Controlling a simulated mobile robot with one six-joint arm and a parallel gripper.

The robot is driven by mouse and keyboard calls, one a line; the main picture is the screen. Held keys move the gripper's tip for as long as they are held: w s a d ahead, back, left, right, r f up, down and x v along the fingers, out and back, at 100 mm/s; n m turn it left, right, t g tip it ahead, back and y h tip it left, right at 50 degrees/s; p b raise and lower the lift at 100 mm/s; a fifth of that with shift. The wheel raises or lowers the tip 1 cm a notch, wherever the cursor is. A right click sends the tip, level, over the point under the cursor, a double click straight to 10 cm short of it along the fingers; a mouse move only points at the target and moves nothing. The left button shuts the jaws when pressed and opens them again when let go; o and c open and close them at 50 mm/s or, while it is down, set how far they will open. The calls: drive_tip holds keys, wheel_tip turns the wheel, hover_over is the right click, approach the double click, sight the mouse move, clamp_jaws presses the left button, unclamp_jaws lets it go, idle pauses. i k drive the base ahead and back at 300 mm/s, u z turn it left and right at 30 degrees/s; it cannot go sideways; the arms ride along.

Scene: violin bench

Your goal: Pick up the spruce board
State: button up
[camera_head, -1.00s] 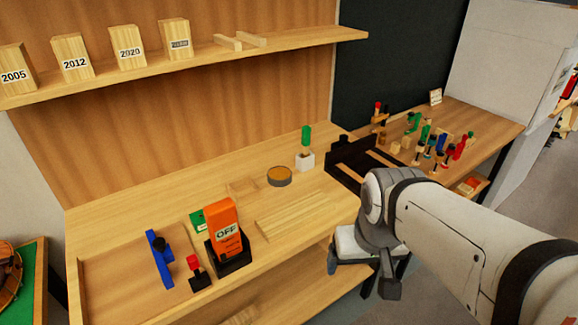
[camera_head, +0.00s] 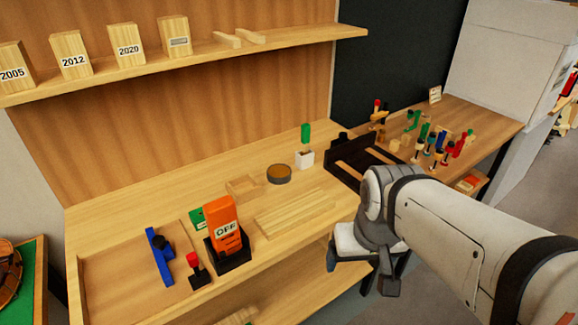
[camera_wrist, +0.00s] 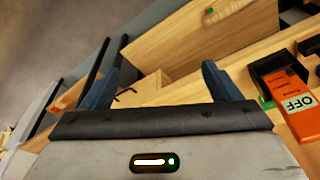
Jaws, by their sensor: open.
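No board is marked as spruce, so I cannot tell which piece it is. Pale wood blocks stand on the wall shelf, labelled 2005 (camera_head: 14,75), 2012 (camera_head: 74,55) and 2020 (camera_head: 126,45); a fourth block (camera_head: 174,36) has an unreadable label. Flat pale boards (camera_head: 292,213) lie on the bench near its front edge. My gripper is at the bench's front right, in front of these boards and apart from them. In the wrist view my gripper (camera_wrist: 160,82) has its two blue fingers wide apart with nothing between them.
An orange device marked OFF (camera_head: 222,217) stands in a black holder near the bench front; it also shows in the wrist view (camera_wrist: 293,100). A blue tool (camera_head: 160,257) and a round tin (camera_head: 279,174) are on the bench (camera_head: 130,205). Several small coloured tools crowd the right table (camera_head: 487,121).

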sight(276, 222)
drive_tip(key=u, duration=2.95)
drive_tip(key=k, duration=1.2)
drive_tip(key=z, duration=1.4)
drive_tip(key=i, duration=1.05)
